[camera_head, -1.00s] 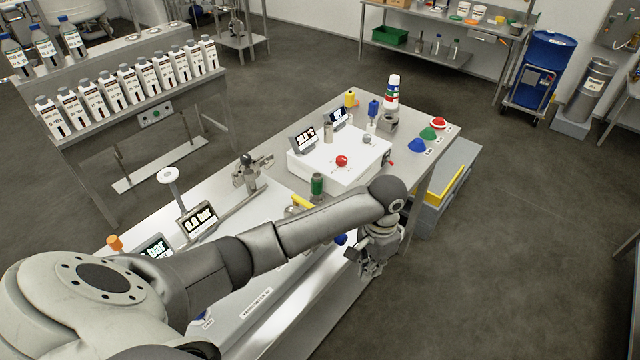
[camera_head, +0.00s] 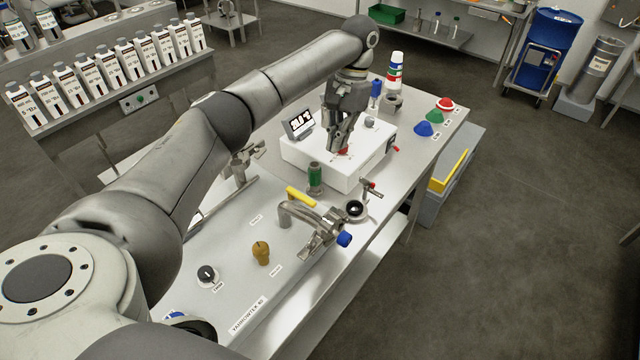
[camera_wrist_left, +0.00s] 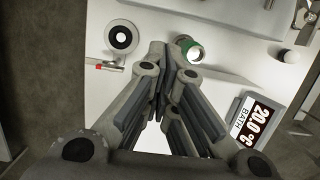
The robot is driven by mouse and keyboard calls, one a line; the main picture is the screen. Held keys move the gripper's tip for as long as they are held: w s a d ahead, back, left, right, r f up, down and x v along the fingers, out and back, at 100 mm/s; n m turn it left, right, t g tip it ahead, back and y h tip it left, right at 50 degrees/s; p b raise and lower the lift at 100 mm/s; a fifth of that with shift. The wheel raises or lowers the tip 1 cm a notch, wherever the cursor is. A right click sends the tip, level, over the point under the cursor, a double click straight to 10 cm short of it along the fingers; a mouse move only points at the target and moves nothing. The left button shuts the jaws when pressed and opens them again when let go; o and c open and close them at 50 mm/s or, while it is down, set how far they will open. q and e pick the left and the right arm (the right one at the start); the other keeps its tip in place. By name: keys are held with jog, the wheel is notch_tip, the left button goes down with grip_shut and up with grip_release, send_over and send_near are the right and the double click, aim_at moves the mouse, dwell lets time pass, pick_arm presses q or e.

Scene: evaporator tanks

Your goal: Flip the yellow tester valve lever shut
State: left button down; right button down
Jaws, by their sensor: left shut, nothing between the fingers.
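A yellow lever (camera_head: 300,197) sits beside a curved grey pipe (camera_head: 318,213) on the steel table in the head view. It lies slanted, its right end lower in the picture; I cannot tell the valve's state. A blue cap (camera_head: 344,239) is at the lower end of the fitting. My left gripper (camera_head: 338,147) is shut and empty, pointing down over the white bath box. Its fingertips are at the red knob (camera_head: 343,153); I cannot tell whether they touch it. The closed fingers also show in the left wrist view (camera_wrist_left: 160,85). My right gripper is not seen.
A green cylinder (camera_head: 315,178) stands between the box and the lever; it also shows in the wrist view (camera_wrist_left: 188,48). A small red-handled tap (camera_head: 370,187) is right of the lever. Coloured domes (camera_head: 434,117) stand at the right.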

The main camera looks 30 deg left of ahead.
aim_at(301, 200)
pick_arm(q)
jog(key=p+x, duration=0.1)
jog(key=x, duration=0.9)
jog(key=shift+s+a+f+p, duration=0.1)
jog(key=shift+p, duration=0.25)
jog(key=shift+s+a, duration=0.1)
jog(key=shift+s, duration=0.3)
jog(key=shift+s+p, duration=0.7)
jog(key=shift+s, duration=0.65)
jog(key=shift+s+p, duration=0.15)
jog(key=shift+p, duration=0.15)
